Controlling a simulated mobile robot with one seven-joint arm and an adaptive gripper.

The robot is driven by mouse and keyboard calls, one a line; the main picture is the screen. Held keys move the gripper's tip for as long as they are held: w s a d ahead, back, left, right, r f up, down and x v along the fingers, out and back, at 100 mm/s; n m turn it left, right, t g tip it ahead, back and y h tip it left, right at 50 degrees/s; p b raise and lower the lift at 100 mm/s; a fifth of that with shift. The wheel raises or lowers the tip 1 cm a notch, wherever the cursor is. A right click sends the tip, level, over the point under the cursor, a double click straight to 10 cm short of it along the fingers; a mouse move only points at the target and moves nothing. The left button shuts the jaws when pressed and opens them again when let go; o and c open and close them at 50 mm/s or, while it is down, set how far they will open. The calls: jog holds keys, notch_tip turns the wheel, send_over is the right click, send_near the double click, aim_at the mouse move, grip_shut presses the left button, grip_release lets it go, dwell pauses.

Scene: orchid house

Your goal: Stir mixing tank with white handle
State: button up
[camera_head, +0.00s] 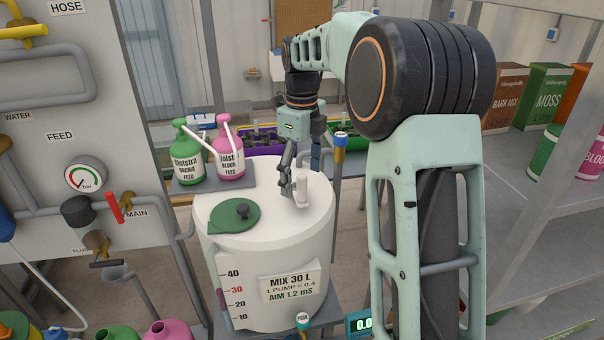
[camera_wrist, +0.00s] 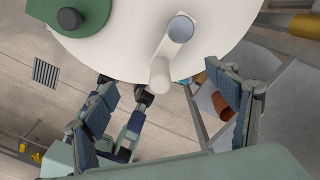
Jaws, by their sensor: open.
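The white mixing tank (camera_head: 300,240) stands upright at the centre of the head view, with a label, a level scale and a green lid (camera_head: 232,216) on top. The white handle (camera_head: 304,190) is a short crank on the tank's top, right of the lid. In the wrist view the handle (camera_wrist: 160,75) has a round grey hub at one end and an upright grip at the other. My gripper (camera_head: 287,184) is at the tank top, just left of the handle in the head view. In the wrist view its fingers are spread wide on either side of the grip, apparently apart from it.
Green (camera_head: 188,155) and pink (camera_head: 227,160) pump bottles stand on a shelf behind the tank. A pipe panel (camera_head: 60,130) with gauge and valves is at left. A blue-topped post (camera_head: 339,150) rises right of the handle. Shelves with boxes (camera_head: 547,95) are at right.

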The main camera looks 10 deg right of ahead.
aim_at(302, 189)
jog(key=shift+f+b, duration=1.1)
jog(key=shift+f, duration=0.95)
grip_shut()
